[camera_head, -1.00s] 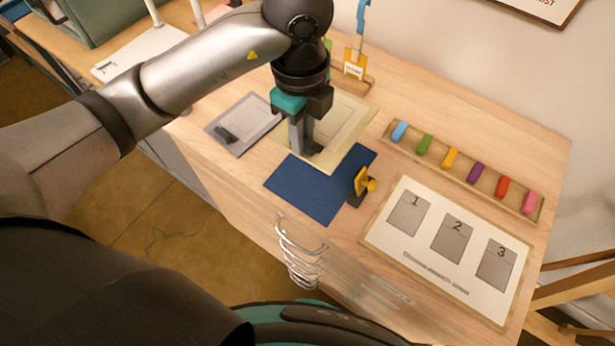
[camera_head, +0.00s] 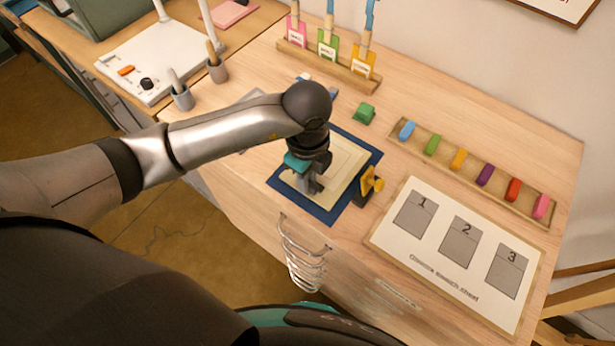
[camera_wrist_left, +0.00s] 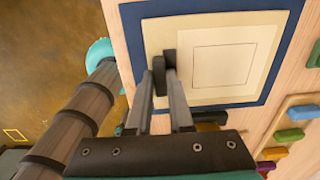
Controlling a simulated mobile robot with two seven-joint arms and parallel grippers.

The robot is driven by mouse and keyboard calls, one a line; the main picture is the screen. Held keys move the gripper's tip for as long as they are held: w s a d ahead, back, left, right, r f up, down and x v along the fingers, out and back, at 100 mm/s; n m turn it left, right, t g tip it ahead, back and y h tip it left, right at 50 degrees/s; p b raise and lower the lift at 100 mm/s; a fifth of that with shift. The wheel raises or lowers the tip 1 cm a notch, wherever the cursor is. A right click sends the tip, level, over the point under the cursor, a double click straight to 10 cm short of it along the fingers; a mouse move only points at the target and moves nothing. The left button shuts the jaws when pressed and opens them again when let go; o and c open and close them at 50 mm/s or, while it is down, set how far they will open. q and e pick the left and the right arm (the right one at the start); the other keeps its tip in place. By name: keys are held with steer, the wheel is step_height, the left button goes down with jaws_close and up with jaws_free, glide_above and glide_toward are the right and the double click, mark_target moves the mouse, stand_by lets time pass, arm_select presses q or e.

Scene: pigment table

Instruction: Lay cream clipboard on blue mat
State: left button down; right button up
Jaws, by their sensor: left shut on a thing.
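The cream clipboard (camera_head: 347,163) is over the blue mat (camera_head: 372,160), with a blue border showing around it. In the left wrist view the cream clipboard (camera_wrist_left: 262,32) looks flat and roughly square to the blue mat (camera_wrist_left: 133,35). I cannot tell whether it touches the mat or is slightly above it. My left gripper (camera_head: 312,188) is shut on the clipboard's dark clip at its near left edge, and the fingertips (camera_wrist_left: 165,75) show there in the left wrist view. The arm hides part of the clipboard. My right gripper is not in view.
A yellow-handled dark object (camera_head: 369,184) stands close at the mat's right edge. A green block (camera_head: 365,113) lies beyond the mat. A rack of coloured sticks (camera_head: 470,170) and a numbered sheet (camera_head: 455,285) are to the right. A wire holder (camera_head: 302,257) hangs at the front edge.

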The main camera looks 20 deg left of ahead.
arm_select(q)
steer(key=c, duration=0.8)
jaws_free()
steer(key=shift+f, duration=0.1)
steer(key=shift+r+p, duration=0.65)
steer(key=shift+r, duration=5.55)
